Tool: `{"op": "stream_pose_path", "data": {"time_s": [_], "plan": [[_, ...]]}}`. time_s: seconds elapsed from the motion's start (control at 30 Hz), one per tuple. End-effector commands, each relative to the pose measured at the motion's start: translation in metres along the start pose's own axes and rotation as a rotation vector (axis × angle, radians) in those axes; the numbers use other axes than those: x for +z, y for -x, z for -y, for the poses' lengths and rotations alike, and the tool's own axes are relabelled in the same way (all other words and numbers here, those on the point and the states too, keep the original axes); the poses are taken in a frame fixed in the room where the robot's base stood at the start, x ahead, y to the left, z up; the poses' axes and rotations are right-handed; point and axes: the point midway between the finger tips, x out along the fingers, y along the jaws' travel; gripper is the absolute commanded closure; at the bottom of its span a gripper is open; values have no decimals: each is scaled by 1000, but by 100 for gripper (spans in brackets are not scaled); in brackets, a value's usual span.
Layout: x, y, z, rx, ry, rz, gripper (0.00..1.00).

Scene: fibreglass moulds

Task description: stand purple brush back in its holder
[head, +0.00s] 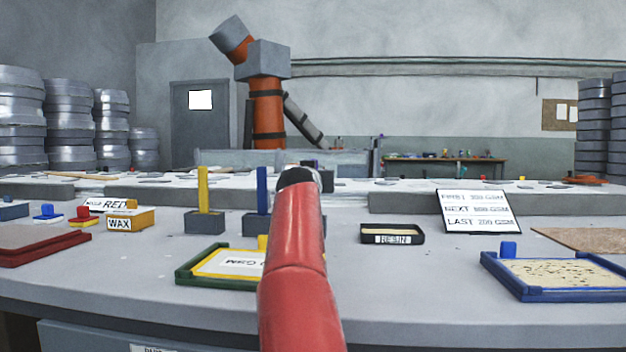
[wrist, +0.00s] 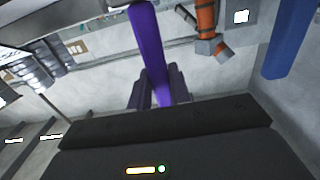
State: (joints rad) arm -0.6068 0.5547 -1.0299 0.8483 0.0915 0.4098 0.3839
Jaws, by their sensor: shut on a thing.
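The purple brush (wrist: 150,45) shows in the wrist view as a long purple handle, running from the top edge down between my fingers. My gripper (wrist: 158,92) is shut on it. In the head view my red arm reaches forward over the table and hides most of the gripper and the brush. I cannot make out an empty holder for the purple brush; the arm covers that part of the table. A yellow brush (head: 203,188) and a blue brush (head: 262,189) stand upright in grey blocks just left of my arm. A blue handle (wrist: 290,40) also shows at the right of the wrist view.
A green-and-yellow framed tray (head: 190,272) lies in front of the blocks. A black resin tray (head: 392,235) and a tilted sign (head: 478,211) stand right of my arm. A blue framed mould (head: 530,294) lies at right front, a wax box (head: 140,219) at left.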

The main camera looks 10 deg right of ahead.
Motion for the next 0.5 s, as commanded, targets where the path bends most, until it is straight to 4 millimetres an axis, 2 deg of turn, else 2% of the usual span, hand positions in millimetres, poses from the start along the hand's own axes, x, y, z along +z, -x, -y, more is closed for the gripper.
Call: {"op": "stream_pose_path", "data": {"time_s": [0.13,0.17,0.33,0.5], "plan": [[0,0,0,0,-1,0,100],[0,0,0,0,-1,0,79],[0,0,0,0,0,0,57],[0,0,0,0,0,0,55]]}}
